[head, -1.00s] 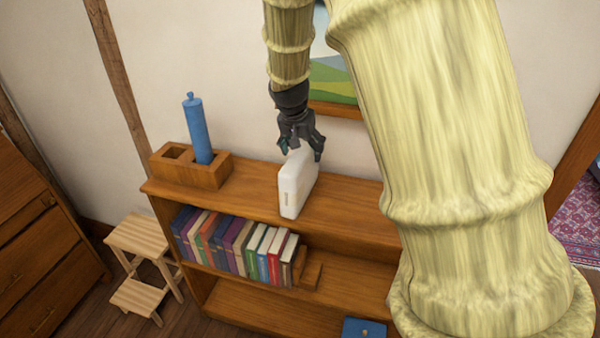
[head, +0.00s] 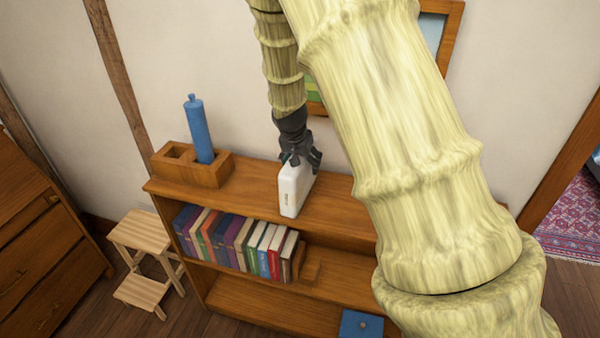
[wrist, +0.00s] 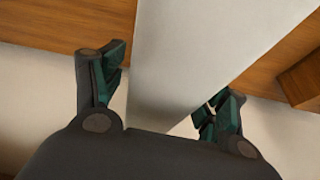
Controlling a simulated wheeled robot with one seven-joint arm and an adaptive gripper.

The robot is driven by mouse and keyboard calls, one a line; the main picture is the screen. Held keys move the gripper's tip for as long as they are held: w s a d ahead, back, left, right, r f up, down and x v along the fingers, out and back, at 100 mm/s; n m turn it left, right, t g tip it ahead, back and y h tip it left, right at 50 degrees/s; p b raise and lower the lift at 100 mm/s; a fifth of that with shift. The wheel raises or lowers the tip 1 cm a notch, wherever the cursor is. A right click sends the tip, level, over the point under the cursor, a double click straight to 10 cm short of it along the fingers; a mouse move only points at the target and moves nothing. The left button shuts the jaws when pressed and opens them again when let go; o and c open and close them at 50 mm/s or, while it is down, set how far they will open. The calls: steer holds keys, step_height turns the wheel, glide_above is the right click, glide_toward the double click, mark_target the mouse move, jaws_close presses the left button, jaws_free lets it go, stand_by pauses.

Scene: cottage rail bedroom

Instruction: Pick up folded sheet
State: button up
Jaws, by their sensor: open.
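A white, upright, box-shaped object (head: 293,190) stands on the top of the bookshelf in the head view; it is the only thing there that could be the folded sheet. My gripper (head: 301,162) is at its top edge, pointing down. In the wrist view the white object (wrist: 205,55) runs between the two fingers of my gripper (wrist: 160,92). The fingers are open, one on each side. I cannot tell whether either finger touches it.
The wooden bookshelf (head: 345,215) holds a row of books (head: 235,243) on its middle shelf. A wooden holder (head: 208,175) with a blue cylinder (head: 199,130) stands to the left on top. A step stool (head: 142,235) and dresser (head: 40,230) are at left. A framed picture (head: 455,25) hangs behind.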

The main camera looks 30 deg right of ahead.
steer(key=shift+w+d+f, duration=0.1)
steer(key=shift+d+f, duration=0.05)
steer(key=shift+f, duration=0.35)
steer(key=shift+r, duration=0.1)
steer(key=c, duration=1.5)
